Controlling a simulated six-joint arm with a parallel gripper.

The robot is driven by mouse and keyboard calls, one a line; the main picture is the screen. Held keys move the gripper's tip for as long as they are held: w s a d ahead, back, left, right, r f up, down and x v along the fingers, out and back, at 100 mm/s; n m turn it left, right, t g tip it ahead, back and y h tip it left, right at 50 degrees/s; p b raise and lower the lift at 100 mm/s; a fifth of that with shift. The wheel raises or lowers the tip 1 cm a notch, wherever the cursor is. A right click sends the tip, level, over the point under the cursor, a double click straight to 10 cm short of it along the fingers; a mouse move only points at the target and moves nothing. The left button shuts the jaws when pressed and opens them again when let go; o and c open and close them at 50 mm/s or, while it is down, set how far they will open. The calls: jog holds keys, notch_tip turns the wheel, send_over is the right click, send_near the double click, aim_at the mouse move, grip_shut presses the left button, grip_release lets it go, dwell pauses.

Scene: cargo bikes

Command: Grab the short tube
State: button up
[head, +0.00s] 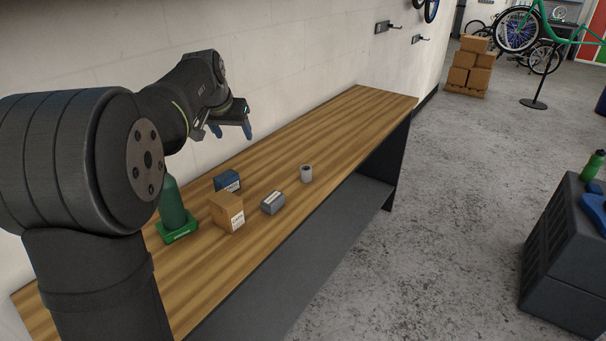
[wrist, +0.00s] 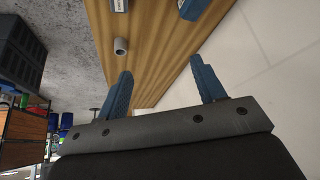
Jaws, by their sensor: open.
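The short tube (head: 306,173) is a small grey hollow cylinder standing upright on the wooden bench, near its front edge. It also shows in the wrist view (wrist: 121,46), above and left of the fingers. My gripper (head: 230,131) is over the back part of the bench, near the wall, up and left of the tube in the head view. In the wrist view my gripper (wrist: 162,92) has its two blue fingers spread wide, with nothing between them. The tube is apart from the fingers.
On the wooden bench (head: 330,125), left of the tube, are a grey box (head: 273,203), a cardboard box (head: 227,212), a blue box (head: 227,181) and a green cone-like object (head: 173,212). The white wall (head: 290,60) runs behind. The bench's far right end is clear.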

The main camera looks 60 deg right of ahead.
jog(key=s+d+f+m+g, duration=0.1)
jog(key=d+f, duration=0.1)
jog(key=d, duration=0.4)
jog(key=s+d+f, duration=0.2)
jog(key=d, duration=0.4)
jog(key=m+y, duration=0.1)
send_near(305, 168)
jog(key=x, duration=0.4)
jog(key=shift+s+a+f, duration=0.1)
jog(key=shift+s+f, duration=0.1)
jog(key=shift+f, duration=0.1)
jog(key=shift+x, duration=3.05)
jog(key=shift+w+r, duration=0.1)
jog(key=c, duration=1.2)
